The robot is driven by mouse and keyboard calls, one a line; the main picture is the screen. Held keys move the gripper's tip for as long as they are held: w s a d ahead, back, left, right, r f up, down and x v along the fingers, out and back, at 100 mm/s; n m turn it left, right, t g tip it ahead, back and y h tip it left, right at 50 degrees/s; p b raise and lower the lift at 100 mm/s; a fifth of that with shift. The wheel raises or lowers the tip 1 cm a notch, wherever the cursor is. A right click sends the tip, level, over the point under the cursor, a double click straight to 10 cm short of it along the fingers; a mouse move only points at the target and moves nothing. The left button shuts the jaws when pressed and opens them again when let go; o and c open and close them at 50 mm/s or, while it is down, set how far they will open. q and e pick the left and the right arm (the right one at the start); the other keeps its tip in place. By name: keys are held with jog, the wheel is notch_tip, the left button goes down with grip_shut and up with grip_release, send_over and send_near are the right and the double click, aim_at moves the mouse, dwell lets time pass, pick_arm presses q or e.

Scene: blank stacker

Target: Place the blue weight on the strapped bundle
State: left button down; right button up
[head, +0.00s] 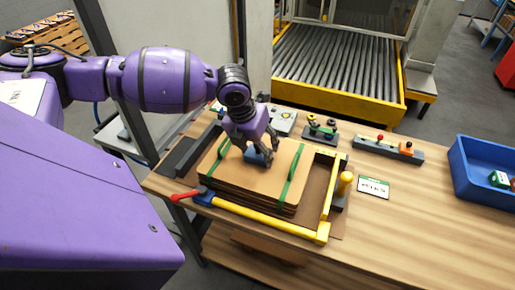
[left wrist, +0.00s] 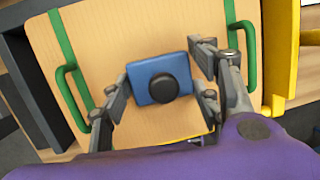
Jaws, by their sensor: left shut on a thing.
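The blue weight (head: 257,158) is a small block with a dark round knob, which shows in the left wrist view (left wrist: 149,75). The strapped bundle (head: 240,188) is a stack of flat tan sheets with two green straps, each with a raised green loop. The weight is over the bundle's top between the straps, on it or just above it; I cannot tell which. My right gripper is not in view.
A yellow frame (head: 262,222) with a red handle (head: 184,196) surrounds part of the bundle. A yellow post (head: 345,183), a small sign (head: 373,187) and a rack with coloured knobs (head: 388,150) stand to the right. A blue bin (head: 468,173) is at the far right. The front right table is clear.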

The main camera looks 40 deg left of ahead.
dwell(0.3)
pick_arm(q)
jog(key=c, duration=0.6)
grip_release()
jog(key=p+v, duration=0.1)
jog(key=v, duration=1.1)
jog(key=shift+r, duration=0.15)
